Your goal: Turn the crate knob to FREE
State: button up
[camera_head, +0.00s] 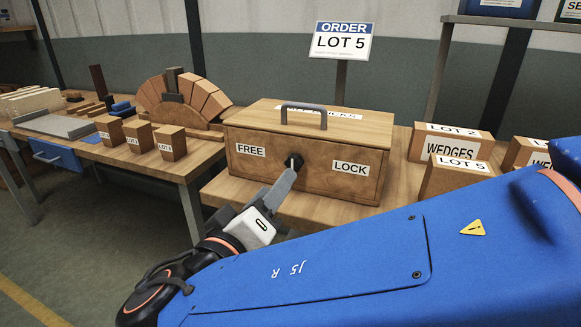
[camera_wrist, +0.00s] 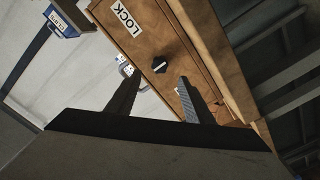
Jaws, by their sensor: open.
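The wooden crate (camera_head: 315,178) stands on the bench with its lid down and a grey handle on top. Its front has a FREE label (camera_head: 250,150) on the left and a LOCK label (camera_head: 351,168) on the right. In the wrist view the knob (camera_wrist: 160,64) shows just beyond and between the fingertips of my open gripper (camera_wrist: 159,77), with no clear contact. I cannot tell which way its pointer is turned. A finger partly hides the other label there.
An order sign (camera_head: 341,41) reading LOT 5 stands behind the crate. Labelled wedge boxes (camera_head: 452,146) are at the right, close to my arm. Several small blocks (camera_head: 170,143) and a brick arch (camera_head: 187,96) stand on the left bench.

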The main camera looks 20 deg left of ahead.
aim_at(292, 165)
jog(key=w, duration=0.9)
jog(key=shift+d, duration=0.35)
jog(key=c, duration=1)
jog(key=shift+c, duration=0.2)
